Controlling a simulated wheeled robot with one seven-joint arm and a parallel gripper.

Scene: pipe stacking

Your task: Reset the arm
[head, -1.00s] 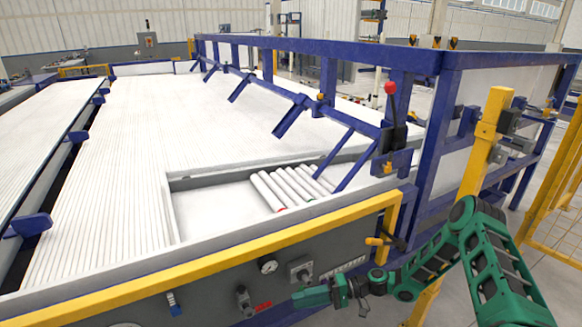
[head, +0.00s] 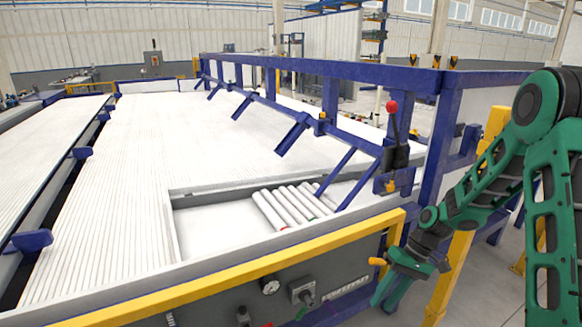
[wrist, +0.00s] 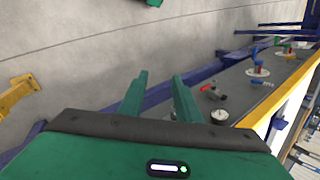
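My gripper (head: 386,298) hangs at the lower right in the head view, in front of the machine's grey front panel (head: 335,272) and below the yellow rail, pointing down. In the wrist view my gripper (wrist: 159,78) shows two green fingers standing apart with nothing between them. My green arm comes in from the right edge and bends down to the gripper. Several white pipes (head: 290,206) lie side by side in the shallow recess (head: 212,219) behind the rail, well apart from the gripper.
A yellow rail (head: 250,267) runs along the machine's front edge. The panel carries a gauge (head: 270,285) and knobs. A red-knobbed lever (head: 392,107) stands on the blue frame (head: 330,100) near my arm. In the wrist view bare grey floor (wrist: 80,70) fills the left.

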